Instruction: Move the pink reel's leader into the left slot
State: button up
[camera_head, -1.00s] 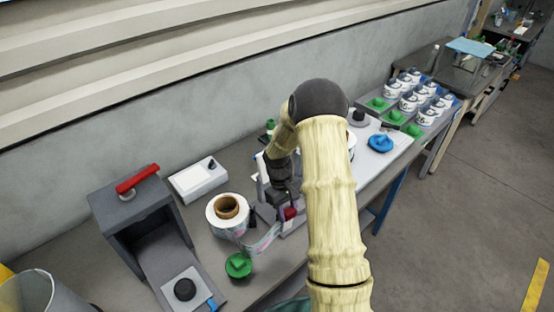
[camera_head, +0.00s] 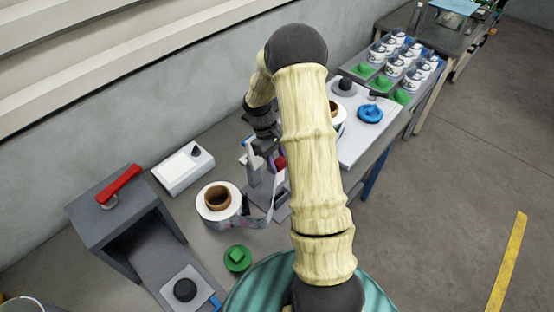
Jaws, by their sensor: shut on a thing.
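A white reel with a brown core (camera_head: 218,200) stands on the bench left of a grey upright device (camera_head: 256,180). No pink shows clearly on it now. Its leader strip (camera_head: 262,222) runs right from the reel and bends upward to the device and my gripper. My gripper (camera_head: 272,153), dark and small in the view, is over the device and shut on what appears to be the leader's raised end. The fingertips and the slots are too small and partly hidden to make out.
A second reel (camera_head: 336,122) is partly behind my arm. A green knobbed piece (camera_head: 237,258) lies in front of the first reel. A grey box with a red handle (camera_head: 118,215) and a white box (camera_head: 183,168) stand left. A blue knobbed piece (camera_head: 370,113) lies on the right.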

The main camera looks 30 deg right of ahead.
jog(key=shift+f+b, duration=1.6)
jog(key=shift+f, duration=0.45)
jog(key=shift+f+b, duration=2.35)
jog(key=shift+f, duration=1.55)
jog(key=o, duration=1.1)
notch_tip(320, 180, up, 10)
jog(key=shift+b, duration=1.25)
